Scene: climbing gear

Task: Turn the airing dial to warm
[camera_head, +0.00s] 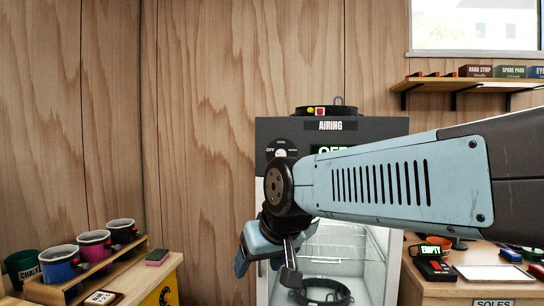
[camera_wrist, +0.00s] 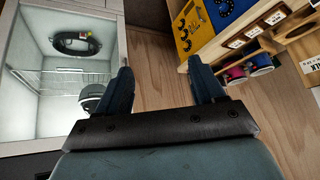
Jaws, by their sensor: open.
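The airing cabinet (camera_head: 388,128) stands against the wood wall, with a dark panel on top labelled AIRING. The airing dial (camera_head: 281,152) is at the panel's left, a round dark dial with a pale middle. OFF reads on its left; its other marks are too small to read surely. A display (camera_head: 333,149) beside it shows green letters that look like OFF, partly covered by my arm. My gripper (camera_head: 267,268) is open and empty, pointing down below the dial, in front of the cabinet. In the wrist view, my gripper (camera_wrist: 160,64) has its fingers apart; the dial is not seen there.
The cabinet's open inside holds a wire rack (camera_head: 340,240) and a dark coil (camera_head: 322,292). Mugs (camera_head: 95,243) stand in a wooden rack at left. A bench (camera_head: 455,290) with a black-red device (camera_head: 433,268) is at right. A shelf (camera_head: 470,84) hangs above it.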

